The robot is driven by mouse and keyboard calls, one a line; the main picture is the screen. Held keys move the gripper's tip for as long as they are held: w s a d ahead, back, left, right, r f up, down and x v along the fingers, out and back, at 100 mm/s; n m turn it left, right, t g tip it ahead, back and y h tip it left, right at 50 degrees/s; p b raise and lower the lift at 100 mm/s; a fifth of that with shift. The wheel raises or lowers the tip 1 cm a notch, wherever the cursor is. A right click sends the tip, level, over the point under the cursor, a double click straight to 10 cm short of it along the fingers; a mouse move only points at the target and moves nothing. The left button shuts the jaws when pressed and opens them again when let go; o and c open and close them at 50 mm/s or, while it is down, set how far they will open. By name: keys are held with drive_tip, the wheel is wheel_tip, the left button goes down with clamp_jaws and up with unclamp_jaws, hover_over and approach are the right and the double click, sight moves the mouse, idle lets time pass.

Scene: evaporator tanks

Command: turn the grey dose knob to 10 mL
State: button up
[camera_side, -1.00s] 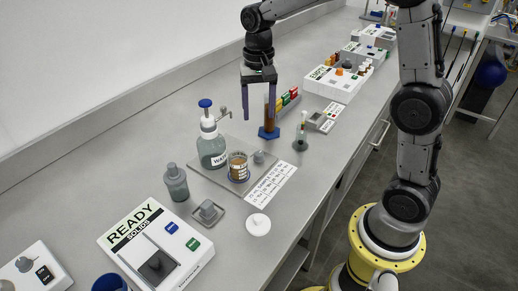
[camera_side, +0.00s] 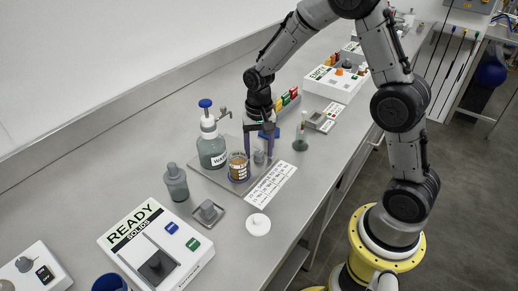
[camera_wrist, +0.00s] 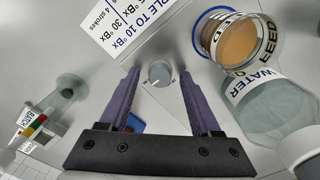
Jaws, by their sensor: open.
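The grey dose knob (camera_wrist: 160,73) is a small round dial with a pointer mark, and it shows between my finger tips in the wrist view. In the side view the knob (camera_side: 259,157) sits at the right of the grey plate, beside the feed beaker. My gripper (camera_side: 259,151) is open and low over it, with one purple finger on each side. The wrist view shows both fingers of my gripper (camera_wrist: 158,66) spread, with gaps to the knob. I cannot read the dose setting.
The amber feed beaker (camera_side: 238,170) and the water pump bottle (camera_side: 212,151) stand close on the left. A printed card (camera_side: 270,185) lies in front. A blue-footed stand (camera_side: 276,130) is just behind my gripper, and a small vial on a grey base (camera_side: 300,144) stands to the right.

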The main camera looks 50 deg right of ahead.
clamp_jaws()
idle(0.3)
drive_tip(key=shift+n, duration=0.3)
drive_tip(key=n, duration=0.4)
drive_tip(key=shift+r, duration=0.1)
drive_tip(key=n, duration=0.4)
drive_tip(key=shift+n, duration=0.4)
drive_tip(key=n, duration=0.4)
drive_tip(key=shift+n, duration=2.2)
